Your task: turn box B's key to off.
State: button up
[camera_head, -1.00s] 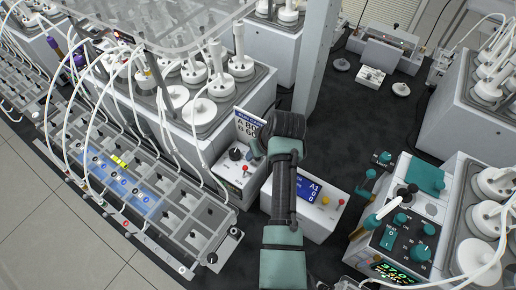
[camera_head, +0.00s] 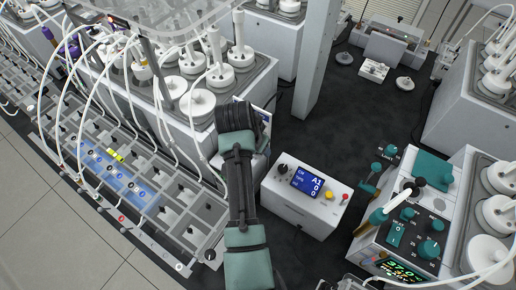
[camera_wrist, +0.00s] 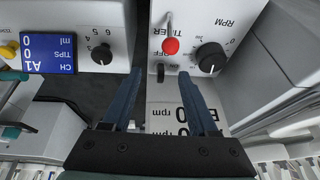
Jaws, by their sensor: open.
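A white control box (camera_wrist: 205,22) fills the upper right of the wrist view, upside down. It carries a black RPM knob (camera_wrist: 210,58), a red-tipped lever (camera_wrist: 170,45) and a small dark key-like piece (camera_wrist: 160,72) beside an "OFF" label. I see no letter that marks this box as B. My gripper (camera_wrist: 160,76) is open and empty, with one blue finger on each side of the dark piece in the picture. I cannot tell whether they touch it. In the head view my arm hides most of this box and the gripper tips.
Reactors with white-capped vessels (camera_head: 195,105) stand at left.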

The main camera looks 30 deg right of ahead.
jog(key=b+v, duration=0.2)
jog(key=v, duration=1)
jog(key=s+d+r+n+y+p, duration=0.2)
jog(key=d+n+y+p, duration=0.1)
jog(key=n+p, duration=0.4)
jog(key=s+d+r+n+y+p, duration=0.2)
jog(key=d+n+p, duration=0.3)
jog(key=n, duration=0.5)
jog(key=shift+d+n+y+p, duration=0.25)
jog(key=shift+y+p, duration=0.45)
jog(key=shift+p, duration=0.6)
jog(key=shift+f, duration=0.1)
jog(key=shift+w, duration=0.1)
